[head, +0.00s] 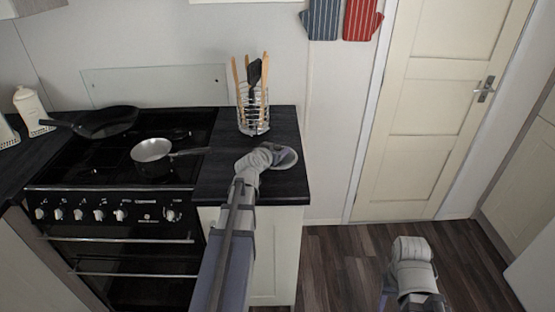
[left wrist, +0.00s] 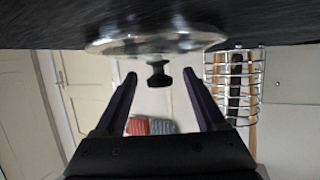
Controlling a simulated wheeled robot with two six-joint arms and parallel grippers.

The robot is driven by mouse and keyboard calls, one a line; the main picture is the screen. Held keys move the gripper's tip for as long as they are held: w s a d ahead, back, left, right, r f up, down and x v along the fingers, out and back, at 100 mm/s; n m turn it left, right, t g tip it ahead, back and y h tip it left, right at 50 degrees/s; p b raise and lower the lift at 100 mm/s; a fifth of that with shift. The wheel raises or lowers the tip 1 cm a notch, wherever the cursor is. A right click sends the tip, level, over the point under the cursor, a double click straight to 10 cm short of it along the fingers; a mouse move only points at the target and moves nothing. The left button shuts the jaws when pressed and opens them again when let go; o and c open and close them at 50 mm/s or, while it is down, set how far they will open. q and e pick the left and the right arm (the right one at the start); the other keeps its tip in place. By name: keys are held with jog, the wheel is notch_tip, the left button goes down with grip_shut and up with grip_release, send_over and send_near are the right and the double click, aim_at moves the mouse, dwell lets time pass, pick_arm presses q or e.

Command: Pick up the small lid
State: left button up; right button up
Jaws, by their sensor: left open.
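The small lid (head: 288,157) lies on the dark worktop at the right of the stove, partly hidden by my left wrist in the head view. In the left wrist view, which is upside down, the glass lid (left wrist: 155,42) has a shiny rim and a black knob. My left gripper (left wrist: 160,76) is open, with one finger on each side of the knob in the picture and a visible gap on both sides. Its fingertips are hidden in the head view. My right arm shows at the lower right of the head view, but its gripper fingers do not.
A wire utensil holder (head: 253,122) stands behind the lid; it also shows in the left wrist view (left wrist: 234,78). A small saucepan (head: 152,158) and a black frying pan (head: 105,122) sit on the stove. The worktop's right edge is close to the lid.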

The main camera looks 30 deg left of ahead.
pick_arm(q)
jog(key=shift+w+a+f, duration=0.1)
jog(key=shift+w+f, duration=0.15)
jog(key=shift+w, duration=0.25)
jog(key=shift+r, duration=0.1)
jog(key=shift+c, duration=0.4)
grip_shut()
